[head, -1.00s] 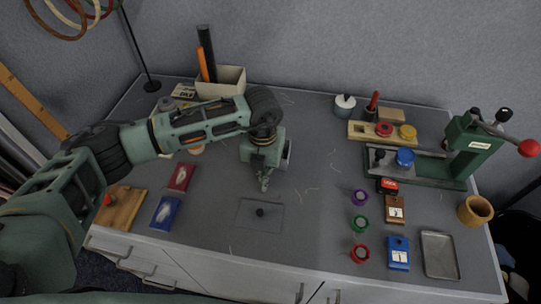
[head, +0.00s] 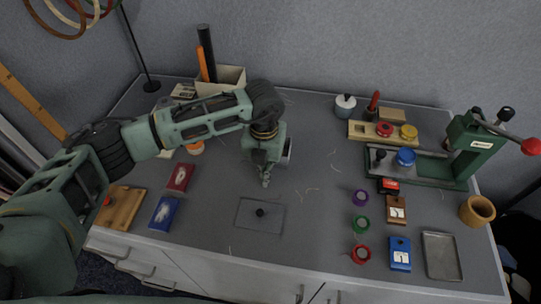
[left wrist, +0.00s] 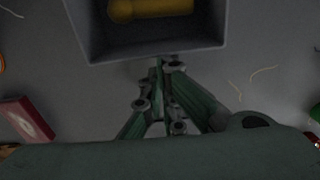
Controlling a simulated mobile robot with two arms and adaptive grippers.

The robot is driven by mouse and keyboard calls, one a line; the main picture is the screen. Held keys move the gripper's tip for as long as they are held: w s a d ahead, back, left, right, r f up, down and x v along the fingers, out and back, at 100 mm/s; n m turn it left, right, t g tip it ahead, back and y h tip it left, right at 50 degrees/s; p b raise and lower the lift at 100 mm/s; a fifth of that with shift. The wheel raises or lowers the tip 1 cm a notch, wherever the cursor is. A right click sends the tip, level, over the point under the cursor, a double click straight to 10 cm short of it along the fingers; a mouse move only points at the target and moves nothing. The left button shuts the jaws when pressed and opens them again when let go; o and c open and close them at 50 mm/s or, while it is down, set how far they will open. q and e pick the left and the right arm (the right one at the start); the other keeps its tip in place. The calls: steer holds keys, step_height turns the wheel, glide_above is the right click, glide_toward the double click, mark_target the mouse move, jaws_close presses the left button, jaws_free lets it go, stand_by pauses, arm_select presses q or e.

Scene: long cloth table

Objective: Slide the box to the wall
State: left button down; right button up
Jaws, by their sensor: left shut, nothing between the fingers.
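A grey open box (left wrist: 150,48) fills the top of the left wrist view, with a yellow-orange cylindrical thing (left wrist: 150,8) inside. In the head view my left arm hides most of it; a grey side (head: 288,148) shows just right of the wrist. My left gripper (head: 265,182) is shut and empty, pointing down low over the table. In the left wrist view its fingertips (left wrist: 166,66) are at the box's near side; I cannot tell whether they touch. The grey wall (head: 330,45) stands behind the table. My right gripper is not in view.
A cream box (head: 232,79) with rolls stands by the wall. A flat clear plate with a black knob (head: 260,213) lies in front of the gripper. Red (head: 180,177) and blue (head: 165,212) packs lie left; a green press (head: 470,150) stands right.

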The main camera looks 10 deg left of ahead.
arm_select(q)
steer(key=shift+w+d+b, duration=0.1)
steer(key=shift+w+b, duration=1.9)
steer(key=shift+w, duration=1.1)
